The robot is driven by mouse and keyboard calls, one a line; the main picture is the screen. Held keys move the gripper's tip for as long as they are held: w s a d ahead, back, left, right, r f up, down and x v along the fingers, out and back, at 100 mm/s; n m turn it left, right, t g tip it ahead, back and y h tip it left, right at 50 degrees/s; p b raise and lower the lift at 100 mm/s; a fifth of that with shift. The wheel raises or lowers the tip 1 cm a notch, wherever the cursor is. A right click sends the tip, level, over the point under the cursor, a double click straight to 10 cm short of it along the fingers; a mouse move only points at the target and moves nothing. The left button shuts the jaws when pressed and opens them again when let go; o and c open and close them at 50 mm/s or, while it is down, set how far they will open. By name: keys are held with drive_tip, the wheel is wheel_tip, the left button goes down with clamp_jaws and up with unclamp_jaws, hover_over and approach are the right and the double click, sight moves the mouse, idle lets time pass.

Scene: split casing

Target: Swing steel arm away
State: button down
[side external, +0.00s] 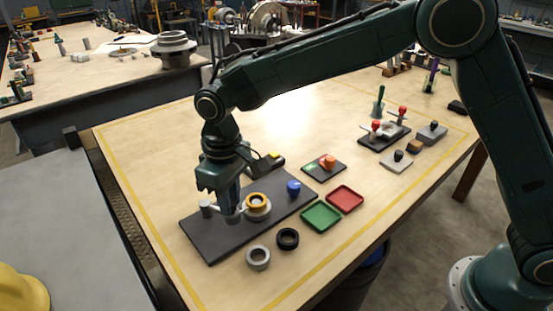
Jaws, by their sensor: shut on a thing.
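The steel arm (217,208) is a pale bar that runs from a short light post (206,208) on the dark base plate (213,246). My gripper (232,216) points down over the plate and is shut on the steel arm, hiding part of it. Just right of my gripper is a pale round casing (258,214) with an orange-yellow ring (257,199) on top. I cannot tell whether the arm's far end touches the casing. A blue knob (293,188) stands on the plate further right.
A grey ring (258,258) and a black ring (288,239) lie in front of the plate. Green (321,217) and red (345,199) trays lie to the right. The table's left side is clear.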

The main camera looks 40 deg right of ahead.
drive_tip(key=a+m, duration=0.1)
drive_tip(key=m, duration=0.1)
drive_tip(key=a+m, duration=0.1)
drive_tip(key=m, duration=0.1)
drive_tip(key=shift+s+a, duration=0.25)
drive_tip(key=shift+s, duration=0.05)
drive_tip(key=shift+w+a+m, duration=0.1)
drive_tip(key=shift+a+m, duration=0.55)
drive_tip(key=shift+m, duration=0.5)
drive_tip(key=shift+w+a+m, duration=0.1)
drive_tip(key=shift+a+m, duration=0.5)
drive_tip(key=shift+m, duration=0.55)
drive_tip(key=c, duration=1.3)
unclamp_jaws()
drive_tip(key=shift+o, duration=0.2)
drive_tip(key=shift+r, duration=0.1)
wheel_tip(320, 180, up, 14)
